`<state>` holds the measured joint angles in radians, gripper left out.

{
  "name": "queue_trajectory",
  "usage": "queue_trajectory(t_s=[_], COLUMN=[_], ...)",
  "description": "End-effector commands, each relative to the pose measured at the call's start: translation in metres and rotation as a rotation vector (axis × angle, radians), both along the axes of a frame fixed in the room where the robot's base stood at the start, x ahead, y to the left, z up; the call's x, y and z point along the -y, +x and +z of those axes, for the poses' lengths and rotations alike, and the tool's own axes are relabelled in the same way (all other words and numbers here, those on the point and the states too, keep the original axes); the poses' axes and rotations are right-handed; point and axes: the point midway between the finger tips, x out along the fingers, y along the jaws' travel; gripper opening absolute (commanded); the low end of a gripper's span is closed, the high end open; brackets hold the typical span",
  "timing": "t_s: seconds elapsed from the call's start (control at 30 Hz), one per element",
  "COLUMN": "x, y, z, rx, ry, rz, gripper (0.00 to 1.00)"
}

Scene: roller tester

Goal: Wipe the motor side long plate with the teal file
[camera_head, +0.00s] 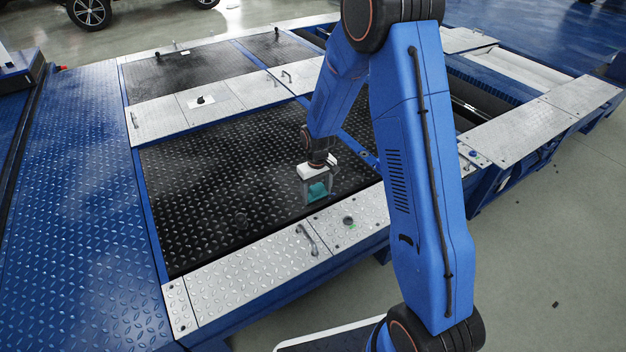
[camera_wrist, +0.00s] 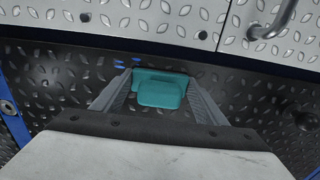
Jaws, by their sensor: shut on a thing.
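The teal file (camera_wrist: 160,90) is a small block held between the two grey fingers of my gripper (camera_wrist: 161,82). In the head view, the teal file (camera_head: 318,190) hangs under my gripper (camera_head: 317,196), over the black diamond-tread plate (camera_head: 215,190) close to its near right edge. A long silver tread plate (camera_head: 255,277) runs along the near edge, with a handle at its right end. It also shows at the top of the wrist view (camera_wrist: 120,18), apart from the file. No label shows which plate is the motor side long plate.
A shorter silver plate (camera_head: 352,222) with a dark knob and green mark adjoins the long plate on the right. A raised handle (camera_head: 307,239) stands between them. Silver plates (camera_head: 165,119) and black plates (camera_head: 190,68) lie farther back. Blue tread floor (camera_head: 85,200) is at left.

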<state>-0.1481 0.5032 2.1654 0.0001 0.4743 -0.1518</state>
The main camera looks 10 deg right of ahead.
Motion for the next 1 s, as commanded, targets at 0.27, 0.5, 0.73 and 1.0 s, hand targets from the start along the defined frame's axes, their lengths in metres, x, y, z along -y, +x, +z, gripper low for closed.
queue_trajectory(t_s=[0.27, 0.5, 0.73, 1.0], x=[0.0, 0.0, 0.0, 0.001], y=[0.003, 0.006, 0.007, 0.007], z=[0.039, 0.061, 0.08, 0.085], rx=[0.003, 0.004, 0.003, 0.001], ry=[0.001, 0.0, 0.0, 0.0], rz=[-0.001, -0.002, -0.003, -0.003], gripper=[0.34, 0.34, 0.34, 0.34])
